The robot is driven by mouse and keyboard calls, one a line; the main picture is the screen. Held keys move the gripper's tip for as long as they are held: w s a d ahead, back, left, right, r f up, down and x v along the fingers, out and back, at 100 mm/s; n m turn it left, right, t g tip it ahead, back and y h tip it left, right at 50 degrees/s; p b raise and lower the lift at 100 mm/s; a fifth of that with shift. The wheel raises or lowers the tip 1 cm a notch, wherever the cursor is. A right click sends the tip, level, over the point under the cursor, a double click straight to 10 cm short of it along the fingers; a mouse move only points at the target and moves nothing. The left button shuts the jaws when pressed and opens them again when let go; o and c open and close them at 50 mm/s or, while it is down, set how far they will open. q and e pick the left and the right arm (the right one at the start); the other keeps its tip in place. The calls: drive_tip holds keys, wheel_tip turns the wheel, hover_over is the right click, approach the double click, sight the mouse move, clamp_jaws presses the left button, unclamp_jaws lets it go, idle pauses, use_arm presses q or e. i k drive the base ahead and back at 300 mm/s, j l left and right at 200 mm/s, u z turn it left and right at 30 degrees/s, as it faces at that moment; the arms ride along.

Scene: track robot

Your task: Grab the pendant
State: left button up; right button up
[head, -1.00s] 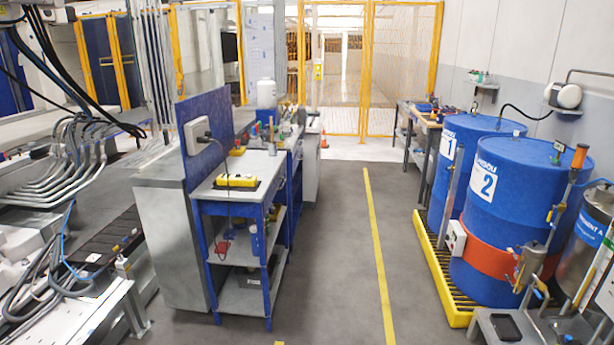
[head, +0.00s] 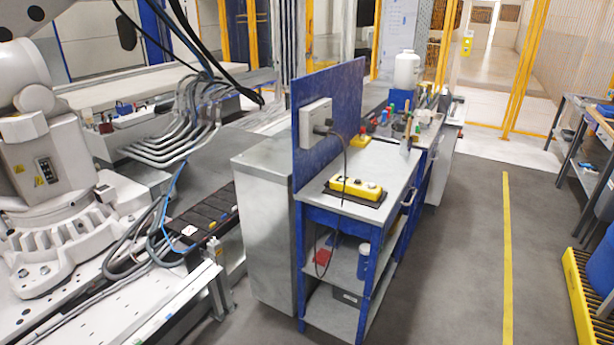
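The pendant (head: 356,188) is a yellow control box with several buttons. It lies on a dark pad on the grey top of a blue-framed workbench (head: 385,210), right of the middle of the head view. A dark cable rises from it to a grey wall box (head: 315,124) on the blue back panel and also hangs down past the bench front. Neither of my grippers shows in the head view.
A white robot arm (head: 45,180) on a white base stands at the left. A metal cabinet (head: 265,230) adjoins the bench. Grey floor (head: 455,270) with a yellow line lies open right of the bench. A yellow pallet (head: 590,300) is at the right edge.

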sight(363, 190)
drive_tip(key=i+j+u, duration=0.1)
drive_tip(key=i, duration=0.35)
drive_tip(key=i+j, duration=0.2)
drive_tip(key=i, duration=0.25)
drive_tip(key=u, duration=0.05)
